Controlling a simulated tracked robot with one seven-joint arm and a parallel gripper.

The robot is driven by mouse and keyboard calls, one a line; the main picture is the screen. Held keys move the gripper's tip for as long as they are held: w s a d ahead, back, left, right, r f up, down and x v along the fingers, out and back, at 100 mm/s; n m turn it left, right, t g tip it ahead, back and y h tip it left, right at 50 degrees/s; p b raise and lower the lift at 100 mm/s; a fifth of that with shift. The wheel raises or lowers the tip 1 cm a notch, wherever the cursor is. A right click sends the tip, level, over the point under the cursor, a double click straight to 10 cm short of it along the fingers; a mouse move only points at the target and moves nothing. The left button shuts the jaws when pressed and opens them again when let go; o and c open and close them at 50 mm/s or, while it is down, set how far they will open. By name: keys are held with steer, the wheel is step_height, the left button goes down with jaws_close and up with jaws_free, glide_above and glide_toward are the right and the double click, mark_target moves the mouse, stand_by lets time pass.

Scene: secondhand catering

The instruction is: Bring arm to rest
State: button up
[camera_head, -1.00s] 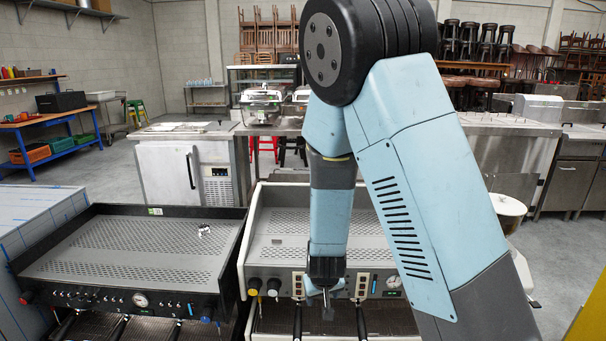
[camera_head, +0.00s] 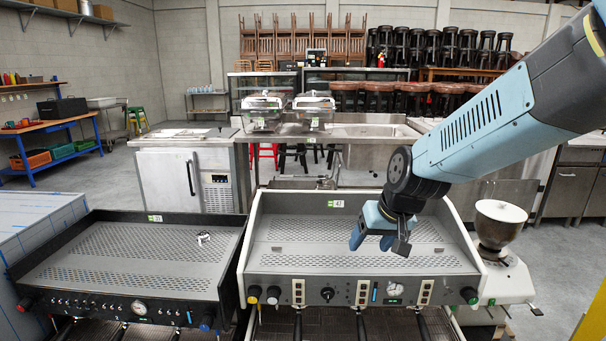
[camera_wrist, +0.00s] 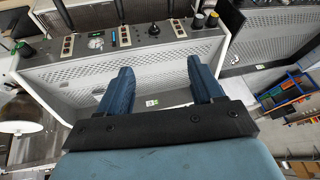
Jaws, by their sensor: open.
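My arm enters the head view from the right edge and bends at a dark joint above the silver and white espresso machine (camera_head: 290,260). My gripper (camera_head: 371,240) hangs over the right part of that machine's top, with its fingers pointing down. In the wrist view my gripper (camera_wrist: 160,80) shows two blue fingers spread apart with nothing between them. I cannot tell the exact gap between the fingers and the machine top. The same machine appears upside down behind the fingers in the wrist view.
A black espresso machine (camera_head: 130,262) stands close on the left, with a small silvery object (camera_head: 203,238) on top. A grinder with a round white lid (camera_head: 501,211) stands to the right. A steel counter (camera_head: 365,132) and a white fridge unit (camera_head: 165,178) are behind. Open floor lies at left.

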steer(key=s+d+r+h, duration=0.1)
steer(key=s+d+r, duration=0.3)
steer(key=s, duration=0.3)
steer(key=s+d+r+m+t+h, duration=0.1)
steer(key=s+d+r, duration=0.3)
steer(key=s+r, duration=0.2)
steer(key=shift+s+d+r, duration=0.2)
steer(key=shift+s+d, duration=0.2)
steer(key=shift+s, duration=0.1)
